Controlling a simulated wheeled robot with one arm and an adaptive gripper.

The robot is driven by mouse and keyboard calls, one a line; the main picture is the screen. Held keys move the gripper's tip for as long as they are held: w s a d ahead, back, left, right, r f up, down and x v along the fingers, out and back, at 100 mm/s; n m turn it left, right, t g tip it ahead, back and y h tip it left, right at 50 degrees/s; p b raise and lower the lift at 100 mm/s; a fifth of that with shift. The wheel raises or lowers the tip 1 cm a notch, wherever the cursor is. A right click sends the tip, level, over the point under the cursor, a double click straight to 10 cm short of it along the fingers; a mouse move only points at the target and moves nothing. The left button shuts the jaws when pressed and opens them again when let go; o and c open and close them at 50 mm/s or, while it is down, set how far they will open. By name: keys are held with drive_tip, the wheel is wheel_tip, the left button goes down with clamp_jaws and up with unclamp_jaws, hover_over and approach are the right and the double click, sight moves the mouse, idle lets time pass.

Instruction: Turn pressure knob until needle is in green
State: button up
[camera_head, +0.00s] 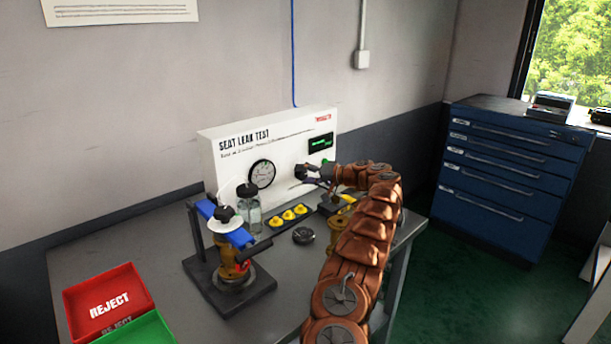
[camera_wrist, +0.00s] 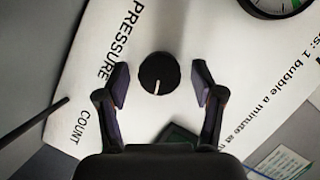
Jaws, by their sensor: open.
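The black pressure knob (camera_wrist: 159,73) is on the white seat leak test panel (camera_head: 230,160), beside the printed word PRESSURE in the wrist view. A white mark on the knob points down in that view. My gripper (camera_wrist: 160,82) is open, with one finger on each side of the knob and a gap on both sides. In the head view my gripper (camera_head: 318,174) is at the panel's right part. The round gauge (camera_head: 262,174) has a white face with some green. Its needle is too small to read, and only its edge (camera_wrist: 272,5) shows in the wrist view.
A clamp fixture with a brass valve (camera_head: 233,270), a glass jar (camera_head: 249,212) and a yellow-buttoned strip (camera_head: 289,216) stand before the panel. A red reject tray (camera_head: 75,312) and a green tray (camera_head: 150,328) are at the front left. A blue drawer cabinet (camera_head: 500,185) stands right.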

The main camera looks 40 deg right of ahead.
drive_tip(key=v, duration=0.7)
drive_tip(key=shift+s, duration=0.25)
